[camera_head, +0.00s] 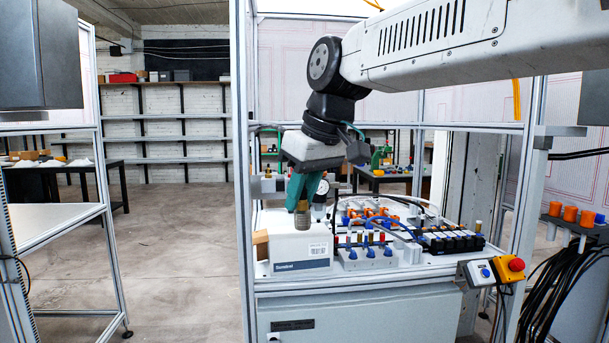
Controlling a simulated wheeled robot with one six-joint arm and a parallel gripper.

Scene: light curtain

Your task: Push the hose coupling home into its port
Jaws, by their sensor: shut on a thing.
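My gripper (302,203) has green fingers and points down over the left part of the bench. It is shut on a brownish, ribbed cylindrical piece, which looks like the hose coupling (302,219). The coupling hangs upright below the fingertips, in front of the white box with the blue stripe in the picture. I cannot tell its height above the bench or whether it touches anything. A manifold block (364,258) with blue knobs and small coloured fittings stands right of the coupling. I cannot make out which opening is the port.
The white box (298,250) stands at the left of the bench. An emergency stop (516,265) sits at the front right. Aluminium frame posts (243,140) flank the bench.

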